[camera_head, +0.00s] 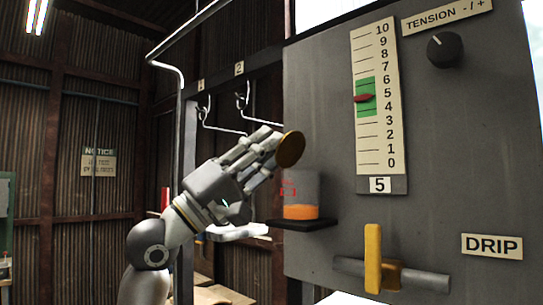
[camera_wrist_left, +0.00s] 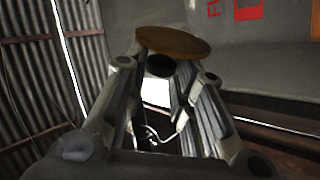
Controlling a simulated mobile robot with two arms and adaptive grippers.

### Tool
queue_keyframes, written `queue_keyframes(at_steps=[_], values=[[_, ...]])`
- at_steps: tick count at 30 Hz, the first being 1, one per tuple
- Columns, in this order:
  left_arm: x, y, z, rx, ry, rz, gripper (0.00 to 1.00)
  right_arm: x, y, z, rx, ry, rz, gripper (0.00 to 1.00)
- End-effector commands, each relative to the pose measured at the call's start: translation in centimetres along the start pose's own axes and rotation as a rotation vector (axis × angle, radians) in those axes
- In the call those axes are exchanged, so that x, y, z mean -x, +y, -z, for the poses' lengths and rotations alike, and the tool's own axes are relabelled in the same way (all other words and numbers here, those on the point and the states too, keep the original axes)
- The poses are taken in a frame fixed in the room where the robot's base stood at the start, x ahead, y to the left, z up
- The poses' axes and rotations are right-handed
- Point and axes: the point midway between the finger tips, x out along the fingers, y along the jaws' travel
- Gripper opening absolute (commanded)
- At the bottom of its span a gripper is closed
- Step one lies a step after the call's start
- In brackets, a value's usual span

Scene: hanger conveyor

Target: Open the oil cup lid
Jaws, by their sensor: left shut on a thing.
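The oil cup (camera_head: 301,190) is a clear cup with orange oil in its lower part, standing on a small dark shelf (camera_head: 302,224) at the panel. Its round brown lid (camera_head: 291,149) is tilted nearly on edge above the cup's upper left, off a flat closed position. I cannot tell whether the lid's edge touches the cup. My left gripper (camera_head: 271,148) is shut on the lid's knob side. In the left wrist view the lid (camera_wrist_left: 173,42) sits at the fingertips, with its dark knob (camera_wrist_left: 160,66) between them. Red cup markings (camera_wrist_left: 248,10) show behind. My right gripper is out of view.
The grey panel (camera_head: 440,150) fills the right side, with a tension scale (camera_head: 377,100), a knob (camera_head: 445,49) and a yellow drip lever (camera_head: 373,258) on a pipe. Wire hangers (camera_head: 222,127) hang behind the left gripper.

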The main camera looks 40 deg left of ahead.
Motion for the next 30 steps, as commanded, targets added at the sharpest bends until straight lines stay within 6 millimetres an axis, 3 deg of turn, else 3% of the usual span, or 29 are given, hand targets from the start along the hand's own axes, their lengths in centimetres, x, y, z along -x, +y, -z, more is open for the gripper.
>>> queue_keyframes(at_steps=[15, 30], values=[[0.7, -0.8, 0.4, 0.263, 0.253, 0.001, 0.00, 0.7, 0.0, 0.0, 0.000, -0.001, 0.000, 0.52], [1.1, -1.2, 0.5, 0.329, 0.323, 0.006, 0.00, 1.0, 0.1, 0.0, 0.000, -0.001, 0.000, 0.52]])
